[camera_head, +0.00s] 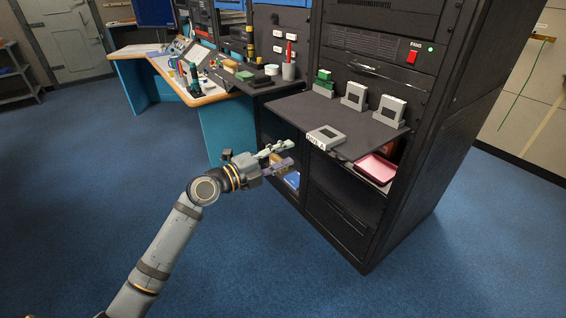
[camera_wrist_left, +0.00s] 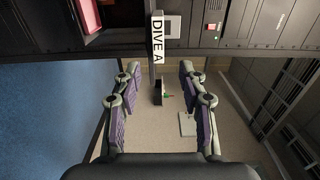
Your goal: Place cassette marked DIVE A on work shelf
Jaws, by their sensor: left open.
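The cassette marked DIVE A (camera_head: 326,137) is light grey with a dark window. It lies flat at the front edge of the dark work shelf (camera_head: 290,108), its label facing out. In the left wrist view, the DIVE A label (camera_wrist_left: 157,40) stands upright in the picture, ahead of and between the fingers. My left gripper (camera_head: 290,155) is open and empty, in front of the shelf edge and apart from the cassette. It also shows in the left wrist view (camera_wrist_left: 158,76). My right gripper is not in view.
Behind on the shelf stand a green piece (camera_head: 324,77) in a grey holder and two upright light-grey units (camera_head: 354,96) (camera_head: 390,110). A pink tray (camera_head: 377,169) sits below the shelf at right. A desk (camera_head: 190,92) stands left. The shelf's left part is clear.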

